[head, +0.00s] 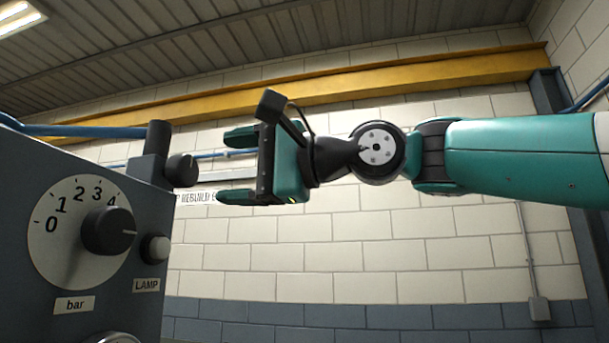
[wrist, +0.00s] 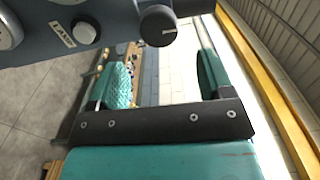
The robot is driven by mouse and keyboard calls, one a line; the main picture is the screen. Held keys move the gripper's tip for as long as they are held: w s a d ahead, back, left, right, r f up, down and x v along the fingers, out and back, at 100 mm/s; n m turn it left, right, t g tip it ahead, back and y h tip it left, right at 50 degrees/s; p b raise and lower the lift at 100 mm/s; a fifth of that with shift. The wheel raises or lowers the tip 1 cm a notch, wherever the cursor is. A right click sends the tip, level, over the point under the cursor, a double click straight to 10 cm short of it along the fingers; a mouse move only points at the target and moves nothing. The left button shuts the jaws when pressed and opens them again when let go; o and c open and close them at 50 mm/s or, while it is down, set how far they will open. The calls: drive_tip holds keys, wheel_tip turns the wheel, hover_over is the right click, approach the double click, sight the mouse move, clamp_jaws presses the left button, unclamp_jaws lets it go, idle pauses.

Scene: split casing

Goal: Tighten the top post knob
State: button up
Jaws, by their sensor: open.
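The top post knob (head: 183,170) is a dark round knob on the side of a dark post (head: 155,152) that stands on top of the blue-grey casing. In the wrist view the knob (wrist: 157,25) shows with a pale mark on its face, roughly between the lines of the two fingers and beyond their tips. My gripper (head: 222,167) is open, level and empty, with its fingers pointing left toward the knob. A small gap shows between fingertips and knob in the head view. The two teal fingers also frame a gap in the wrist view (wrist: 162,62).
The casing (head: 60,160) carries a dial knob (head: 108,230) on a 0-to-4 bar scale and a lamp button (head: 155,249). A blue pipe (head: 80,131) runs behind it. A pale brick wall (head: 350,240) stands behind; the space below my arm looks clear.

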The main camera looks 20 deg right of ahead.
drive_tip(key=b+v, duration=0.1)
drive_tip(key=v, duration=0.8)
drive_tip(key=shift+s, duration=0.2)
drive_tip(key=shift+d, duration=0.15)
drive_tip(key=w+a+f+n+g+h+b, duration=0.1)
drive_tip(key=a+f+n+g+h, duration=0.15)
drive_tip(key=f, duration=1.05)
drive_tip(key=w+a+f+n+g+h, duration=0.1)
drive_tip(key=f+n+g+h, duration=0.2)
drive_tip(key=f, duration=1)
drive_tip(key=s+d+f+n+g+h, duration=0.1)
drive_tip(key=s+f+n, duration=0.3)
drive_tip(key=f, duration=0.6)
drive_tip(key=s+d+f+n+g+h, duration=0.1)
drive_tip(key=s+f+n+g+h, duration=0.2)
drive_tip(key=s+f, duration=0.6)
drive_tip(key=shift+s+f+n+g+b, duration=0.3)
drive_tip(key=shift+f+n+g, duration=0.4)
drive_tip(key=shift+n, duration=0.55)
drive_tip(key=shift+w+r+h, duration=0.1)
drive_tip(key=shift+w+h, duration=0.05)
drive_tip(key=shift+h, duration=0.1)
